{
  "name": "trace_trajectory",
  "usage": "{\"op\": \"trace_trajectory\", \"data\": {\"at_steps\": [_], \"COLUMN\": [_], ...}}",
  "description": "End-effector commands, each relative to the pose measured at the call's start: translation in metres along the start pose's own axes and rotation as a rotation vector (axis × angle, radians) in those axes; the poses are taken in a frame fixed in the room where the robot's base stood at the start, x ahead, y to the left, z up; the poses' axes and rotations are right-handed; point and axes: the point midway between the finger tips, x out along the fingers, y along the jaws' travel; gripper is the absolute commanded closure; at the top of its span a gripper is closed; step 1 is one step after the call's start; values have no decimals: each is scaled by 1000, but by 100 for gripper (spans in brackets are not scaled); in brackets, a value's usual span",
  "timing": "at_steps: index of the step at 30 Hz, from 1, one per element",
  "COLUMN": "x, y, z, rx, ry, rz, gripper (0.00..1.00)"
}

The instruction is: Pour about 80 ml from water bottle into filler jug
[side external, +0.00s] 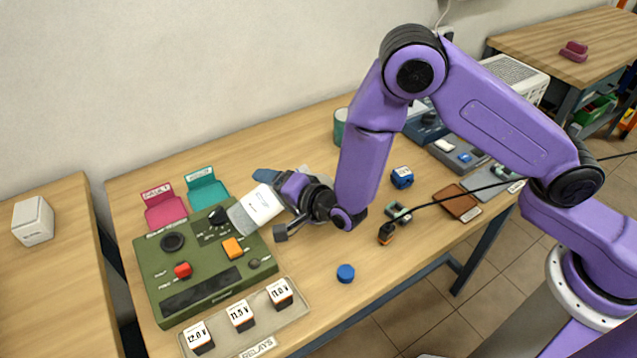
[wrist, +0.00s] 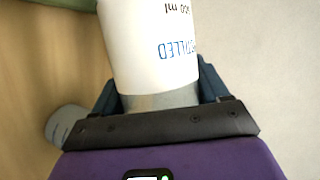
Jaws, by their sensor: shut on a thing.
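My gripper (side external: 287,203) is shut on the white water bottle (side external: 262,205). The bottle is tipped far over, its far end pointing left and down above the green tester panel. In the wrist view the bottle (wrist: 150,45) sits between both fingers, with blue lettering and an "ml" mark upside down. Its mouth is out of the wrist view, and I see no water stream. A pale round vessel with faint marks (wrist: 68,124) shows at lower left in the wrist view, partly hidden by my gripper. It may be the filler jug, but I cannot tell. A pale shape behind my gripper is mostly hidden.
The green tester panel (side external: 168,292) has knobs and buttons below the bottle. A relay tray (side external: 258,346) stands in front. A blue cap (side external: 345,273) lies on the wooden bench (side external: 320,310). A green cup (side external: 340,120) stands at the back. Pink and teal holders (side external: 165,212) stand behind the panel.

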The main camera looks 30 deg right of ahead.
Motion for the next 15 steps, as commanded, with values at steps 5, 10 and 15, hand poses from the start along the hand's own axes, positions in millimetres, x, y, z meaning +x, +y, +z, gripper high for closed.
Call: {"op": "trace_trajectory", "data": {"at_steps": [5,10,15], "x": [0,-1,-2], "y": [4,6,2], "z": [-2,-6,-6], "rx": [100,171,216], "ry": [-29,-49,-63], "rz": [-42,-72,-92], "gripper": [68,68,68]}}
